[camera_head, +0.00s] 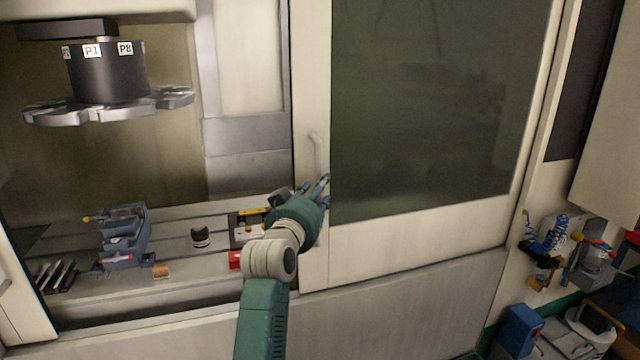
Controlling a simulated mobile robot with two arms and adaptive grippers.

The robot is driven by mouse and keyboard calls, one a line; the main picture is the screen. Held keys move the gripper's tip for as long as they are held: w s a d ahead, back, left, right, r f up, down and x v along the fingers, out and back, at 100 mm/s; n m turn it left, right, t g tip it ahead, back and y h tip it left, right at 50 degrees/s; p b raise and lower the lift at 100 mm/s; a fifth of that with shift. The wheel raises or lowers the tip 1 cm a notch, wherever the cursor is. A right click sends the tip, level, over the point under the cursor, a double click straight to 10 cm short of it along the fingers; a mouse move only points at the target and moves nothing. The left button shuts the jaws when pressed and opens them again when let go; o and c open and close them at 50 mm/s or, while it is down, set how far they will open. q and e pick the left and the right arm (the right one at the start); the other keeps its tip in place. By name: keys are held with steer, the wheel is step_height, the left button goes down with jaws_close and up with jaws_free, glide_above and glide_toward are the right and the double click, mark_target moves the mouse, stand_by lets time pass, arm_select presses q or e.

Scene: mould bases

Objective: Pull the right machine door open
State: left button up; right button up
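The right machine door (430,225) is a cream panel with a large dark window (430,100). A pale vertical handle (317,153) stands on its left frame. To the left of this door the machine's interior is exposed. I cannot tell whether any finger touches the door. The handle's lower end is close above the fingertips.
Inside are a tool carousel (110,75), a blue vise (124,235) and small blocks on the machine bed (175,250). Part of another cream door (22,290) shows at lower left. Tools and a cluttered cart (560,330) stand at lower right.

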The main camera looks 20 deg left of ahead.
arm_select(q)
steer(key=shift+w, duration=1.1)
jaws_close()
